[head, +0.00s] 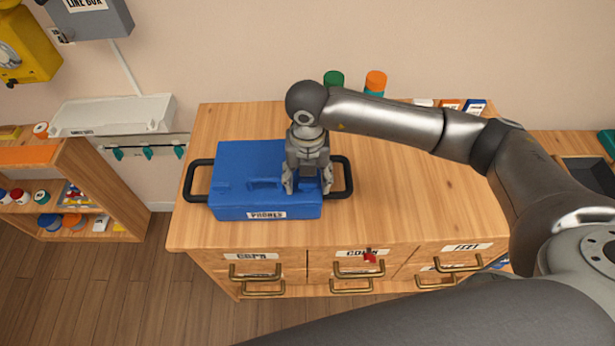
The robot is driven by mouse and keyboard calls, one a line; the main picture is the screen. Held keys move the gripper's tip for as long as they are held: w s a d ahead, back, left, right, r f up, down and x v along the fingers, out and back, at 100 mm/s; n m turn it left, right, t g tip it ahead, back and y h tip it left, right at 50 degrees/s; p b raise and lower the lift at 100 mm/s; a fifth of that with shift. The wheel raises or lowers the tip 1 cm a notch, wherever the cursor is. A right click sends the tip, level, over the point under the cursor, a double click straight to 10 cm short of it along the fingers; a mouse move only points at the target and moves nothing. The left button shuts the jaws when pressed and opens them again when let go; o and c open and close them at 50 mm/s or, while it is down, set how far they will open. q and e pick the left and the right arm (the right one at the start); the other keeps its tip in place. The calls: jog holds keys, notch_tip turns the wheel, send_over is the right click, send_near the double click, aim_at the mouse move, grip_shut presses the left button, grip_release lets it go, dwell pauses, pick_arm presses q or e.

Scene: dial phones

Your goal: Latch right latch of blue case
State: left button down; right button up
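The blue case (235,178) lies closed on the wooden cabinet top, with a label reading PHONES on its front and a dark handle at each end. My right gripper (306,190) points down over the right part of the case's lid, near its front edge. Its two fingers look spread apart, at or just above the case. The right latch is hidden behind or under the gripper, so I cannot tell its position. A raised blue piece shows on the front left of the lid. My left gripper is not in view.
The wooden cabinet (420,205) has clear room right of the case. A green jar (334,79) and an orange-lidded jar (375,82) stand at its back. Brass-handled drawers are in front, with a small red item (370,256) at one. A shelf (85,180) stands left.

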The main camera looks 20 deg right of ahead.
aim_at(308, 183)
jog(key=shift+r, duration=0.2)
notch_tip(308, 183, up, 12)
jog(key=shift+f, duration=0.15)
jog(key=shift+s+f, duration=0.1)
jog(key=shift+f, duration=0.05)
dwell(0.6)
